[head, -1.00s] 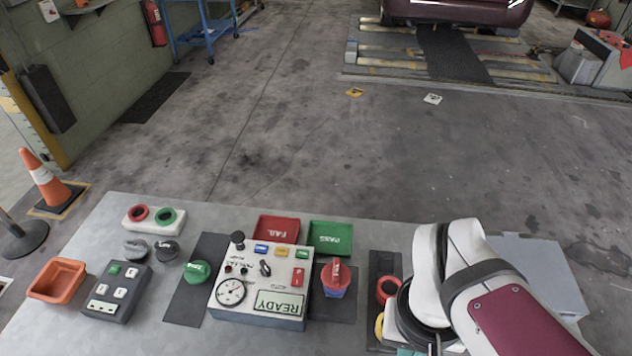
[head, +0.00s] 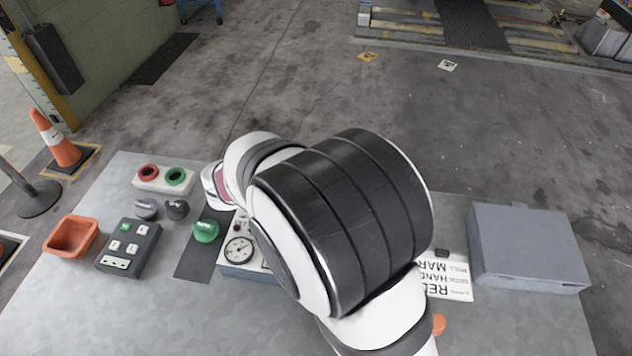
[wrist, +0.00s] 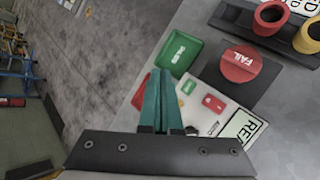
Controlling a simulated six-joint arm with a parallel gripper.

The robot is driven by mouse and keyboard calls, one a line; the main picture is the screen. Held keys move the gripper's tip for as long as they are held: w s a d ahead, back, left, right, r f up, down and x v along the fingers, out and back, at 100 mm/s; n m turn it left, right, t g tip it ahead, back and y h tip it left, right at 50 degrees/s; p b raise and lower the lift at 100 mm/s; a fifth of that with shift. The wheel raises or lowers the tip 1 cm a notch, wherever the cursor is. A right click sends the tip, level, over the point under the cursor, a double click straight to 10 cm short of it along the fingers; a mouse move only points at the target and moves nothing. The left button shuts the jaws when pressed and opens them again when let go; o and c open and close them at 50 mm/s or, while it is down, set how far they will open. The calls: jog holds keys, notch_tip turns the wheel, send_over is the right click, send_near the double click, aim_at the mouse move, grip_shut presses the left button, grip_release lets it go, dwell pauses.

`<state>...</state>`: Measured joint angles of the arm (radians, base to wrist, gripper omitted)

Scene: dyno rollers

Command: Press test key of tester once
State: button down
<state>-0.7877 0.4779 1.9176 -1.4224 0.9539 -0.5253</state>
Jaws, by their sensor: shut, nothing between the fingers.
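The tester (head: 243,271) is a pale box with a round gauge (head: 238,251) on its left part. My arm hides most of its face in the head view. In the wrist view its panel (wrist: 203,118) shows a green key (wrist: 188,87), a red control (wrist: 213,103) and part of the READY display (wrist: 243,125). I cannot read which key is the test key. My gripper (wrist: 158,72) is shut and empty, with teal fingers pointing over the tester's edge near the green key. Its height above the panel is unclear. The fingers hide part of the panel.
A grey box (head: 528,247) stands on the right.

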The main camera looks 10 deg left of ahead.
jog(key=shift+f, duration=4.4)
jog(key=shift+d+f, duration=0.1)
jog(key=shift+f, duration=0.05)
jog(key=shift+f, duration=0.3)
jog(key=shift+f, duration=0.35)
jog(key=shift+r, duration=0.8)
